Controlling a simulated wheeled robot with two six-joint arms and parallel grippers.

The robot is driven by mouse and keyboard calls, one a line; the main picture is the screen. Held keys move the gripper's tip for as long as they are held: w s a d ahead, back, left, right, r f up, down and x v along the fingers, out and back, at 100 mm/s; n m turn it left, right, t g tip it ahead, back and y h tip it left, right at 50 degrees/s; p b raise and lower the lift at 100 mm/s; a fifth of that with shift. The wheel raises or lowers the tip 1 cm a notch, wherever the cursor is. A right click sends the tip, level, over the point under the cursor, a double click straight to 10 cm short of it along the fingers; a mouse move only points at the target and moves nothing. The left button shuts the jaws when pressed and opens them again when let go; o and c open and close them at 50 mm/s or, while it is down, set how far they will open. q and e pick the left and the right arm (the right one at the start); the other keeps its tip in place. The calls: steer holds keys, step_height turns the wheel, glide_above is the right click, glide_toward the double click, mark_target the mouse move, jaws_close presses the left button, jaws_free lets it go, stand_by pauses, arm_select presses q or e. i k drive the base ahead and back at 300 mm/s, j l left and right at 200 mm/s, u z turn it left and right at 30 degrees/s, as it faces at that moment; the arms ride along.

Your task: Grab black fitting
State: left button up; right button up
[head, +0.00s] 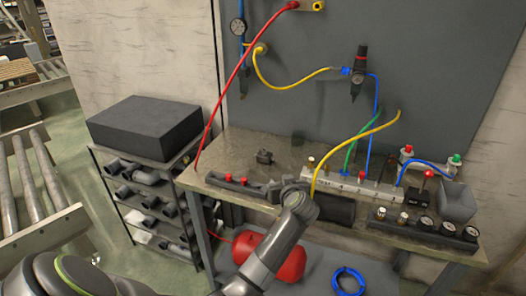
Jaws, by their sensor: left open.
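A small black fitting (264,157) sits on the worn workbench top (330,225), towards its back left. My left arm reaches up from the bottom left, and my left gripper (272,190) is over the front left part of the bench. It is open, in front of the black fitting and apart from it. The fingers are small and dark here, and their tips are hard to tell from the dark bar behind them. My right gripper is not in view.
A dark bar with red knobs (235,181) lies left of my gripper. A white manifold (345,186) with yellow, green and blue hoses stands to the right. Gauges (448,229) line the front right. A rack of grey pipe fittings (147,200) stands left; a red tank (285,262) is below.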

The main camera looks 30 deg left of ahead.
mark_target(264, 156)
steer(key=i+j, duration=0.15)
steer(key=j, duration=0.15)
steer(key=i+j+z, duration=0.1)
steer(key=j, duration=0.25)
steer(key=i+j, duration=0.35)
steer(key=j, duration=0.3)
steer(key=z, duration=0.05)
